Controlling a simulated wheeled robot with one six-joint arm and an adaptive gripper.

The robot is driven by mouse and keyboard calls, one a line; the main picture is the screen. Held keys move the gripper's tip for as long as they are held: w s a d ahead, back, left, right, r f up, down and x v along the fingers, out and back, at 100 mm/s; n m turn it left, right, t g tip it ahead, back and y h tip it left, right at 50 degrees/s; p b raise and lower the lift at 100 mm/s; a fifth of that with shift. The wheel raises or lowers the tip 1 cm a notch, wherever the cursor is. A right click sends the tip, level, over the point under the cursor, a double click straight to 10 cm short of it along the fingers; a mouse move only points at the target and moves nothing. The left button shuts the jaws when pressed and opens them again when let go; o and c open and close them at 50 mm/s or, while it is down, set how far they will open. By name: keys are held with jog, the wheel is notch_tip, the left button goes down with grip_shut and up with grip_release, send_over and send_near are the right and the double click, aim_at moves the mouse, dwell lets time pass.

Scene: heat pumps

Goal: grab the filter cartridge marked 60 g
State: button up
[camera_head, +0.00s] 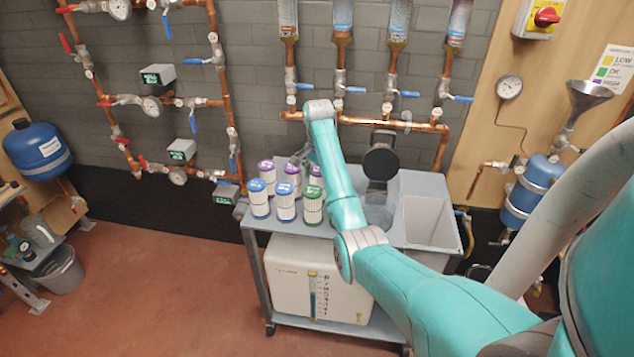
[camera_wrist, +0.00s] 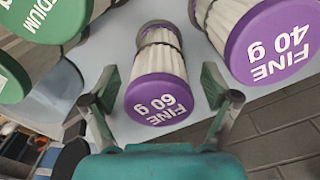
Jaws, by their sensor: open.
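The filter cartridge marked FINE 60 g (camera_wrist: 157,97), with a purple cap and pale pleated body, is in the middle of the wrist view, its label upside down. My gripper (camera_wrist: 160,98) is open, with one finger at each side of this cartridge and visible gaps between. In the head view my gripper (camera_head: 303,157) is above the back row of cartridges on the cart, partly hidden by my arm. Purple-capped cartridges (camera_head: 266,168) stand in that row; their labels are too small to read there.
A purple FINE 40 g cartridge (camera_wrist: 270,42) is close at the right, and green MEDIUM cartridges (camera_wrist: 45,18) at the left. Blue cartridges (camera_head: 285,203) and a green one (camera_head: 313,207) stand in the front row. A grey bin (camera_head: 430,225) and copper pipes (camera_head: 365,121) are nearby.

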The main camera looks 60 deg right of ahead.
jog(key=c, duration=1.4)
jog(key=shift+o, duration=0.2)
jog(key=shift+r, duration=0.15)
